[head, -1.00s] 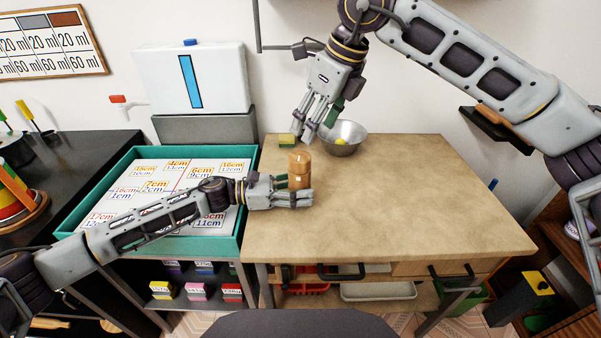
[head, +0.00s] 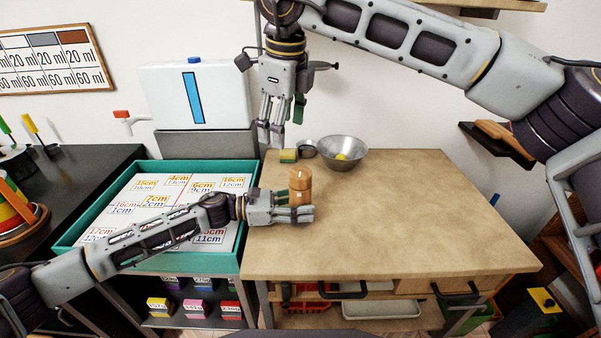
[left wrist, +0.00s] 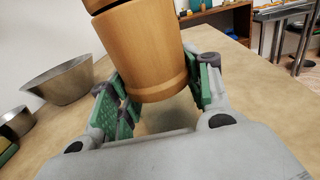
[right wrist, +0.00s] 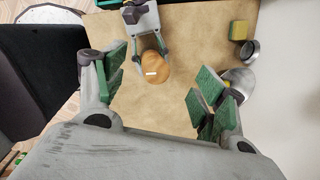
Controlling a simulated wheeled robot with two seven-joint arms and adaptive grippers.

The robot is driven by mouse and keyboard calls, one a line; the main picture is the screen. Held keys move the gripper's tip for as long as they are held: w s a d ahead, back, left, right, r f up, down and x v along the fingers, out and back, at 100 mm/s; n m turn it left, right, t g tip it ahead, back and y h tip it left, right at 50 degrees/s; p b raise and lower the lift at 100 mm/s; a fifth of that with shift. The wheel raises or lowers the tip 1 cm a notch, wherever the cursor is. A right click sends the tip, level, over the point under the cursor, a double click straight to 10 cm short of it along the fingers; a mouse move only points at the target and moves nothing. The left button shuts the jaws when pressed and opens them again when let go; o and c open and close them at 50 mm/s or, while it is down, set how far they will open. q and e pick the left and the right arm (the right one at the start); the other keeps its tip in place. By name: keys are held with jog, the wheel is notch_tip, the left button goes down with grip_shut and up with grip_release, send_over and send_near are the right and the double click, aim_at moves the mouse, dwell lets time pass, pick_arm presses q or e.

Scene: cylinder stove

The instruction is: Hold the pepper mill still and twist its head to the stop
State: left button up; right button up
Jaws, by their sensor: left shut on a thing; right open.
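The wooden pepper mill (head: 300,185) stands upright on the table near its left side. My left gripper (head: 296,204) is shut around the mill's lower body. In the left wrist view the mill's body (left wrist: 145,50) sits between the green finger pads, and its head is mostly cut off by the top edge. My right gripper (head: 271,138) is open and empty, pointing down, above and behind the mill to its left. In the right wrist view the mill's head (right wrist: 154,69) shows from above between and beyond the open fingers (right wrist: 158,85).
A metal bowl (head: 342,153) with something yellow in it stands behind the mill. A small metal cup (head: 308,149) and a yellow-green sponge (head: 288,156) are beside it. A teal-rimmed tray (head: 75,228) lies left. The table's right half (head: 420,215) is clear.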

aim_at(301, 172)
jog(key=shift+w+d+f+n+g+h, duration=0.2)
jog(key=shift+d+n+g, duration=0.3)
jog(key=shift+n, duration=1.95)
jog(key=shift+w+d+f+n+g+h, duration=0.2)
jog(key=shift+d+n, duration=0.5)
jog(key=shift+n, duration=1.7)
jog(key=shift+w+d+f+n+g+h, duration=0.2)
jog(key=shift+d+n+g, duration=0.3)
jog(key=shift+n, duration=1.95)
jog(key=shift+d, duration=0.1)
jog(key=shift+f, duration=5.95)
